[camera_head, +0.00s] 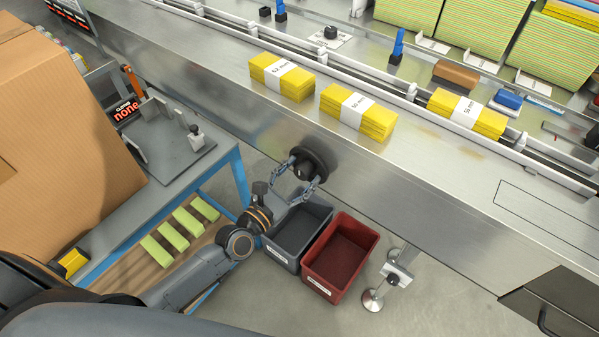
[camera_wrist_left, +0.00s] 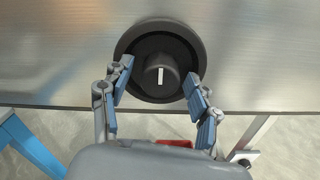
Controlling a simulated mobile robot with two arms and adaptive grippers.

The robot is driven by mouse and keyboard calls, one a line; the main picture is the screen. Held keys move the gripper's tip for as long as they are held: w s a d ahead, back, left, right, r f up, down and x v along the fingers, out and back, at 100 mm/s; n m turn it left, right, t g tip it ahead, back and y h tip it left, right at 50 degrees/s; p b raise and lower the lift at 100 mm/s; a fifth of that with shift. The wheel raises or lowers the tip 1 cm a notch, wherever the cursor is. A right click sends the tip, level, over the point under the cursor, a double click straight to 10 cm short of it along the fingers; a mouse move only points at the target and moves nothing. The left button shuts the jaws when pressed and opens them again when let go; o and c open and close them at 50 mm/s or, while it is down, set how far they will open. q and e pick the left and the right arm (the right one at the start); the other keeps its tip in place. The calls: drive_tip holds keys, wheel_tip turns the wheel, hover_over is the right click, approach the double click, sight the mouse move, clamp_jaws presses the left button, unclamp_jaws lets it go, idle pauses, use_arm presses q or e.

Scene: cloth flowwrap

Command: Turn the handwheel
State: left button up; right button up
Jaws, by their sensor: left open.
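The black handwheel (camera_head: 318,158) sits on the front face of the steel machine. It has a raised round hub with a white mark, which points straight up and down in the left wrist view (camera_wrist_left: 160,76). My left gripper (camera_head: 301,181) is at the handwheel, with its fingers spread. In the left wrist view the blue finger pads (camera_wrist_left: 160,93) stand on either side of the hub, in front of the wheel's disc. A gap shows between each pad and the hub. I cannot tell whether the fingers touch the disc. My right gripper is not in view.
A grey bin (camera_head: 298,236) and a red bin (camera_head: 342,257) stand below the machine. Bundles of yellow cloths (camera_head: 358,112) lie on the machine top. A blue-framed bench (camera_head: 165,150) and a large cardboard box (camera_head: 60,130) are at the left.

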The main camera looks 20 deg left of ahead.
use_arm(q)
drive_tip(key=c, duration=1.2)
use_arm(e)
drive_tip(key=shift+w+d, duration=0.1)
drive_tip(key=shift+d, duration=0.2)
